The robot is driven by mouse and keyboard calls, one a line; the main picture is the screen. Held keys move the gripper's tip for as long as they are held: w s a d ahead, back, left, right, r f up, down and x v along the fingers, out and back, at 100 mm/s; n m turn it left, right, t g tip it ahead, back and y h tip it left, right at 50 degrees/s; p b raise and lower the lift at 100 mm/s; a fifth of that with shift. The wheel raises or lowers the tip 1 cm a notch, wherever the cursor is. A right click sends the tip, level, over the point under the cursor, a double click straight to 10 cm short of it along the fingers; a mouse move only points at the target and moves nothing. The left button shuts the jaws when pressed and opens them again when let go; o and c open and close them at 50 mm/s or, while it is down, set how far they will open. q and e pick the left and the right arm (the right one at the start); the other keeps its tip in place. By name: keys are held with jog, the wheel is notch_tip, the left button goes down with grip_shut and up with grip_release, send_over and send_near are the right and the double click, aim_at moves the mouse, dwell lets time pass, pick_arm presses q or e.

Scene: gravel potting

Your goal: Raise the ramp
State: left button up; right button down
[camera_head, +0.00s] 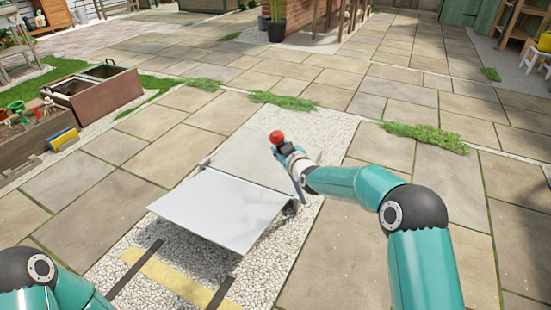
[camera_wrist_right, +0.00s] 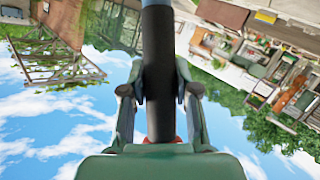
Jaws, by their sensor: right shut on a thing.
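The ramp (camera_head: 220,212) is a pale grey panel in the middle of the head view. Its near edge hangs over the gravel with shadow beneath it. It meets a second flat grey panel (camera_head: 238,150) behind it. A lever with a red ball knob (camera_head: 277,136) stands at the right of the panels. My right gripper (camera_head: 287,151) is at the lever just below the knob. In the right wrist view its fingers are closed around the dark lever shaft (camera_wrist_right: 158,65), with a bit of red behind. My left arm shows at lower left, but its gripper is out of view.
A yellow strip (camera_head: 165,280) and dark rails lie on the gravel before the ramp. Raised planter boxes (camera_head: 97,100) stand at the left. A potted plant (camera_head: 277,25) and wooden furniture stand at the back. Paving at the right is clear.

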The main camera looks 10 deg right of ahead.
jog(key=shift+w+d+r, duration=0.1)
jog(key=shift+r, duration=0.1)
jog(key=c, duration=0.8)
grip_release()
jog(key=shift+c, duration=0.2)
jog(key=shift+d, duration=0.1)
jog(key=v, duration=1.2)
jog(key=shift+f, duration=0.1)
